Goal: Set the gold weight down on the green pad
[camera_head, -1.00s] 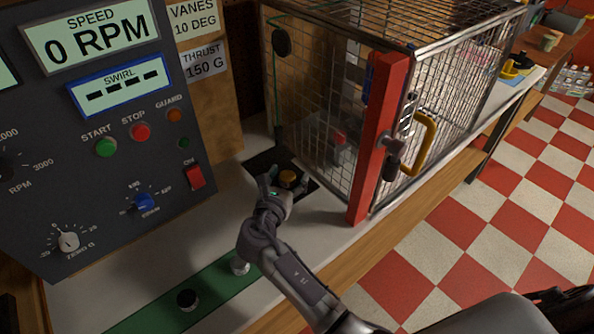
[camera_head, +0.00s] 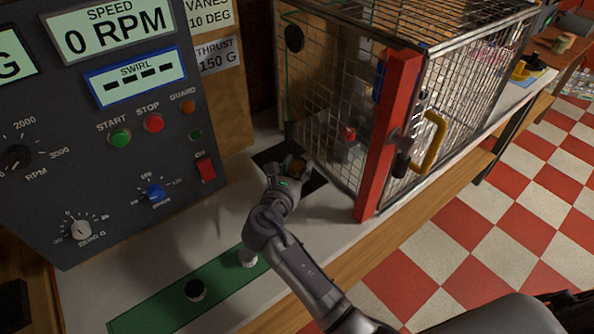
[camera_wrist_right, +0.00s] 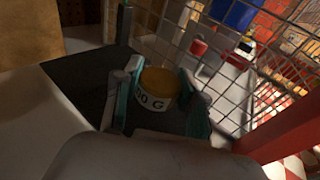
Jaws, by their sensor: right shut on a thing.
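The gold weight (camera_head: 297,166) is a short gold cylinder with a white label ending in "0 G", also in the right wrist view (camera_wrist_right: 159,84). It stands upright at the black mat. My right gripper (camera_head: 290,173) is shut on it, with a finger on either side; the fingers also show in the right wrist view (camera_wrist_right: 155,103). Whether its base touches the mat is hidden. The green pad (camera_head: 165,302) is a long strip at the lower left, in front of the control panel. My left gripper is not in view.
The control panel (camera_head: 100,150) stands left. Bare white bench lies between mat and pad.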

